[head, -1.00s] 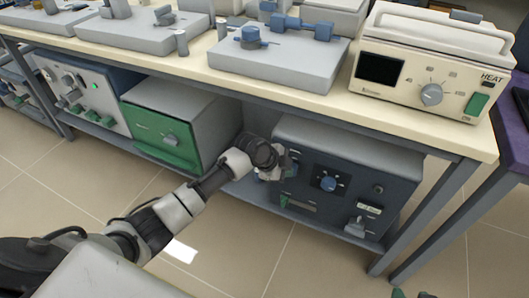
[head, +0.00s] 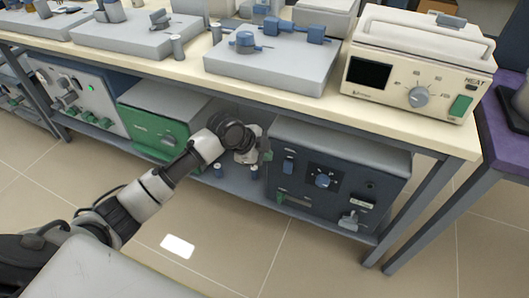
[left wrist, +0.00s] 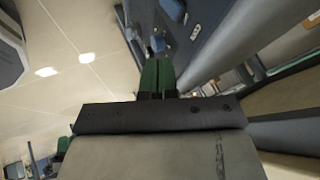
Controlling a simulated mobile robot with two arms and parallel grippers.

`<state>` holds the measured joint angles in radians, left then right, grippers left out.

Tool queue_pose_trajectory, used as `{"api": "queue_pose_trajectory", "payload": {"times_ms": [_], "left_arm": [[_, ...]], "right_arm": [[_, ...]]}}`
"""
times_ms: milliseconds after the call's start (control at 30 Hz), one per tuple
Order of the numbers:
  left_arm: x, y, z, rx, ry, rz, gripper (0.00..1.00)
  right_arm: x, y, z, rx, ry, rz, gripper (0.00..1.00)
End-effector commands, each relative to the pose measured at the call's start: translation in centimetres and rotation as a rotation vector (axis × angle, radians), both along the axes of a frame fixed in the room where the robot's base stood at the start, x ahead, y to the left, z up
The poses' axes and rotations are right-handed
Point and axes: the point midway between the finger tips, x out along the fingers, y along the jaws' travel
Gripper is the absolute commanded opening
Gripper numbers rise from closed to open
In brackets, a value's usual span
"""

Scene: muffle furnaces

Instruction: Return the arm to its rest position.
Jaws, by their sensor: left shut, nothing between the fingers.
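My left arm (head: 148,192) reaches in from the lower left of the head view, toward the lower shelf of the bench. My left gripper (head: 266,152) is at its end, in front of the gap between the green-fronted box and the dark furnace, close to the furnace's left edge. I cannot tell whether it touches the furnace. In the left wrist view the two green fingers (left wrist: 157,75) are together with nothing between them. My right gripper is not in view.
A dark furnace (head: 376,190) with knobs and a green-fronted box (head: 155,132) stand on the lower shelf. Small blue-and-white items (head: 218,170) sit between them. A cream heater (head: 415,75) and grey plates (head: 270,68) are on the bench top. The tiled floor (head: 330,265) in front is clear.

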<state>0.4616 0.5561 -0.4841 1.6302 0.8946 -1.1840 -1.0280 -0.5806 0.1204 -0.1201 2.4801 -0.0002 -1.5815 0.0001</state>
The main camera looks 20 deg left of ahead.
Motion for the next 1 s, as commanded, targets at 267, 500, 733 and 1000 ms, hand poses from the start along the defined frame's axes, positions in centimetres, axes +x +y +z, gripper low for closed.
{"api": "queue_pose_trajectory", "payload": {"times_ms": [267,500,733,1000], "left_arm": [[0.0,0.0,0.0,0.000,0.000,0.000,0.00],[-1.2,-0.8,-0.9,-0.007,0.022,0.014,0.00],[-10.0,-4.4,-4.7,-0.064,0.168,0.205,0.00],[-20.7,-4.1,-5.7,-0.122,0.323,0.643,0.00]], "right_arm": [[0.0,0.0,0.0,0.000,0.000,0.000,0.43],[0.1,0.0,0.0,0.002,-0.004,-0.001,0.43],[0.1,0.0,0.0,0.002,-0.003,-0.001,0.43],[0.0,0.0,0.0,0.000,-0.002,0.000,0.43]]}}
